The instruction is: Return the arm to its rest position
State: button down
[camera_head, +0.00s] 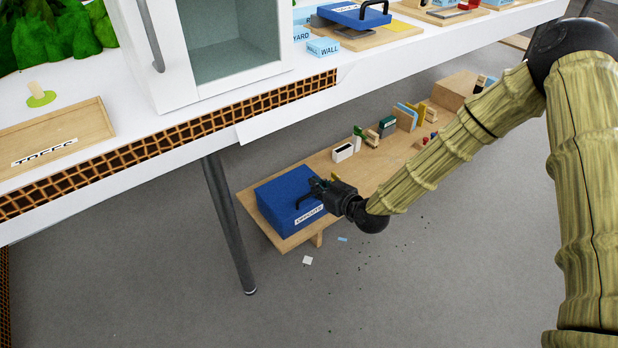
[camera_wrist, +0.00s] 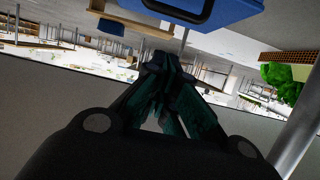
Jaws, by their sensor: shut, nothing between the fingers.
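My arm, in a ribbed yellow-green sleeve, reaches from the right side of the head view down to the left. My gripper (camera_head: 318,187) is at its end, in front of the blue case (camera_head: 283,195) in the picture. In the wrist view my gripper (camera_wrist: 158,68) is shut with nothing between its fingers. The blue case has a black handle and a white label, and sits on a low wooden shelf. Part of the blue case (camera_wrist: 238,8) shows at the top of the wrist view. I cannot tell whether the gripper touches it.
The low shelf (camera_head: 352,178) holds several small items and a wooden box (camera_head: 455,88). A white table (camera_head: 225,112) with a brown lattice edge stands above it, carrying a white cabinet (camera_head: 180,75) and wooden tray (camera_head: 85,120). A dark table leg (camera_head: 230,225) stands left. Grey floor is mostly open.

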jog(key=s+d+f+m+g+h, duration=0.1)
jog(key=s+d+f+g+h, duration=0.1)
jog(key=s+d+f, duration=0.35)
jog(key=s+d+f+m+g+h, duration=0.1)
jog(key=s+d+f+m+g, duration=0.1)
jog(key=s+f, duration=0.65)
jog(key=s+d+f+m+g+h, duration=0.1)
jog(key=s+d+f+g+h, duration=0.2)
jog(key=s, duration=0.8)
jog(key=s+d+f+m+g+h, duration=0.2)
jog(key=s+d, duration=0.5)
jog(key=s, duration=0.3)
jog(key=s+d+f+m+g+h, duration=0.1)
jog(key=s+d+m+g, duration=0.1)
jog(key=s+d, duration=0.65)
notch_tip(320, 180, up, 38)
jog(key=s+a+p, duration=0.1)
jog(key=a+p, duration=0.1)
jog(key=p, duration=3.6)
jog(key=shift+f+p, duration=0.15)
jog(key=shift+p, duration=0.15)
jog(key=shift+s, duration=0.1)
